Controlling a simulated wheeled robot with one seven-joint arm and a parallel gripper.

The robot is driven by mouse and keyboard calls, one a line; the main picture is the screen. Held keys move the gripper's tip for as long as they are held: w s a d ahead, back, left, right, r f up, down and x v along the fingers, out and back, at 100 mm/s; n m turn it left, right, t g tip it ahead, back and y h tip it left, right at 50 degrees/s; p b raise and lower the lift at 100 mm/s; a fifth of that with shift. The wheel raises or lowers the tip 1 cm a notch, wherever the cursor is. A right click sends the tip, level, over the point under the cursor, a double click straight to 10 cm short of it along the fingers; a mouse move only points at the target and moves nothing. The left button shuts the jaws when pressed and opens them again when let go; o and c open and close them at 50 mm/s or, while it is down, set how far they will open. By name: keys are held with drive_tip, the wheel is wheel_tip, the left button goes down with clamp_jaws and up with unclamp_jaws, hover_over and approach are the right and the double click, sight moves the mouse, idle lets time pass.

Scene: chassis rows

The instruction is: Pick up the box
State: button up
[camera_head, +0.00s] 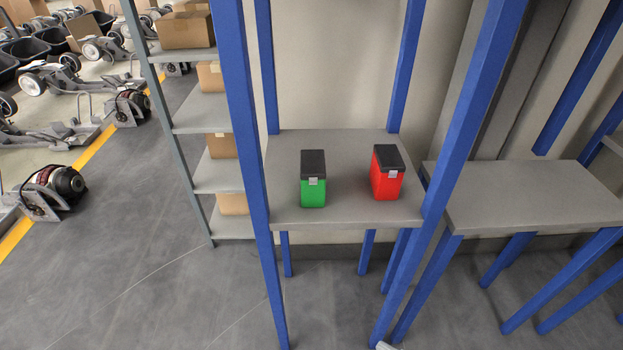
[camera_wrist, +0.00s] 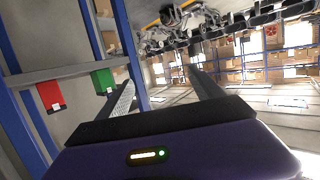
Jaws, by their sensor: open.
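Two boxes with dark lids and light latches stand upright and apart on a grey shelf top (camera_head: 345,213) between blue posts. The green box (camera_head: 313,193) is on the left and the red box (camera_head: 386,184) on the right. In the wrist view, which looks upside down, the red box (camera_wrist: 49,96) and the green box (camera_wrist: 103,80) show at the left. My gripper (camera_wrist: 160,76) is open, with nothing between its two fingers. It is apart from both boxes, which lie off to the left of the fingers there.
Blue posts (camera_head: 246,130) frame the shelf front on both sides. A second grey shelf top (camera_head: 530,192), empty, stands to the right. A rack with cardboard boxes (camera_head: 186,30) is at the left.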

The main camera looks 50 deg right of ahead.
drive_tip(key=shift+o, duration=0.2)
drive_tip(key=shift+o, duration=0.2)
drive_tip(key=shift+w, duration=0.1)
drive_tip(key=w+f+m+h+b, duration=0.1)
drive_tip(key=w+f, duration=0.2)
drive_tip(key=w, duration=0.2)
drive_tip(key=w+f+m+h, duration=0.1)
drive_tip(key=w+f, duration=0.2)
drive_tip(key=w, duration=0.3)
drive_tip(key=m+g+h+b, duration=0.25)
drive_tip(key=m+h, duration=0.55)
drive_tip(key=h, duration=0.4)
approach(314, 177)
drive_tip(key=shift+g, duration=0.35)
drive_tip(key=x, duration=0.7)
drive_tip(key=shift+w+d+r, duration=0.15)
drive_tip(key=shift+w+d, duration=0.05)
drive_tip(key=shift+w, duration=0.15)
drive_tip(key=p+x, duration=0.1)
drive_tip(key=x, duration=0.1)
drive_tip(key=shift+w+d, duration=0.15)
drive_tip(key=shift+d, duration=0.05)
drive_tip(key=shift+f+p+x, duration=0.15)
drive_tip(key=shift+p+x, duration=0.35)
drive_tip(key=shift+x, duration=0.7)
drive_tip(key=shift+f+p+x, duration=0.2)
drive_tip(key=shift+p+x, duration=0.25)
drive_tip(key=shift+x, duration=0.7)
drive_tip(key=shift+w, duration=0.15)
